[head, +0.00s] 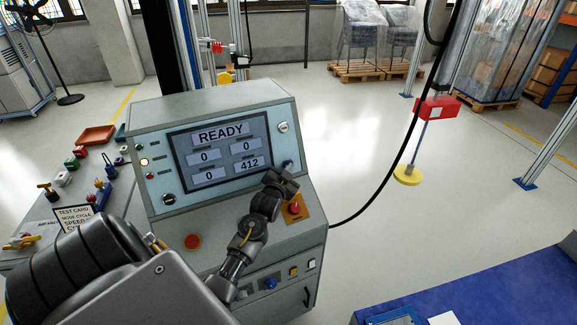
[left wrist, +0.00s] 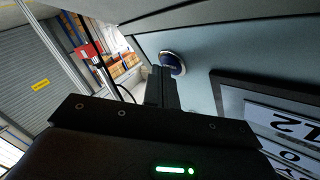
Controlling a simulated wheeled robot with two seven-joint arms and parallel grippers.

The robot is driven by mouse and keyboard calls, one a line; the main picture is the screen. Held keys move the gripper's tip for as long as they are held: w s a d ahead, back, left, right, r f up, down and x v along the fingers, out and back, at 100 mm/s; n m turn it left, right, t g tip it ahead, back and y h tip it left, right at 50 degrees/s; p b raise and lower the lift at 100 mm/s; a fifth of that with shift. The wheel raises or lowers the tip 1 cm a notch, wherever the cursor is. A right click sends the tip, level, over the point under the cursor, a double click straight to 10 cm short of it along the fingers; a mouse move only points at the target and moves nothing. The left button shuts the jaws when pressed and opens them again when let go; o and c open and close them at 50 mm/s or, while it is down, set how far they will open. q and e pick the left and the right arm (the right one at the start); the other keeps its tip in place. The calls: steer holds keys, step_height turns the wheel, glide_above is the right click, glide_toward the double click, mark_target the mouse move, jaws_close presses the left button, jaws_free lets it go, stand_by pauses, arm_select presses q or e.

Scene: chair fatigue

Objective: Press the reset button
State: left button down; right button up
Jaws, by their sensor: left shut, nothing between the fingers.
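A light blue-grey control console (head: 240,105) stands in front of me, its screen (head: 219,154) reading READY, with 0, 0, 0 and 412. A round blue button (head: 288,163) sits at the screen's lower right; no label on it is readable. It also shows in the left wrist view (left wrist: 172,63), in a metal ring on the panel. My left gripper (head: 284,180) is shut and empty, just below the blue button in the head view. Its fingertips are very close to the button; I cannot tell whether they touch. My right gripper is not in view.
A red emergency button (head: 295,208) on a yellow plate lies just below the gripper. A red round button (head: 193,242) is on the sloped desk. Another blue knob (head: 270,284) is on the lower front. A black cable (head: 385,190) hangs right of the console. Open floor lies beyond.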

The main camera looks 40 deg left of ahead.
arm_select(q)
steer(key=shift+d+r, duration=0.1)
steer(key=shift+s+d+r+p, duration=0.1)
steer(key=shift+s+d+p, duration=0.2)
steer(key=shift+d+p, duration=0.3)
stand_by(0.3)
steer(key=d+p, duration=0.1)
steer(key=s+d+p, duration=0.1)
steer(key=d, duration=0.1)
steer(key=s+d+r+p, duration=0.1)
steer(key=shift+d+r, duration=0.1)
steer(key=shift+d, duration=0.15)
stand_by(0.8)
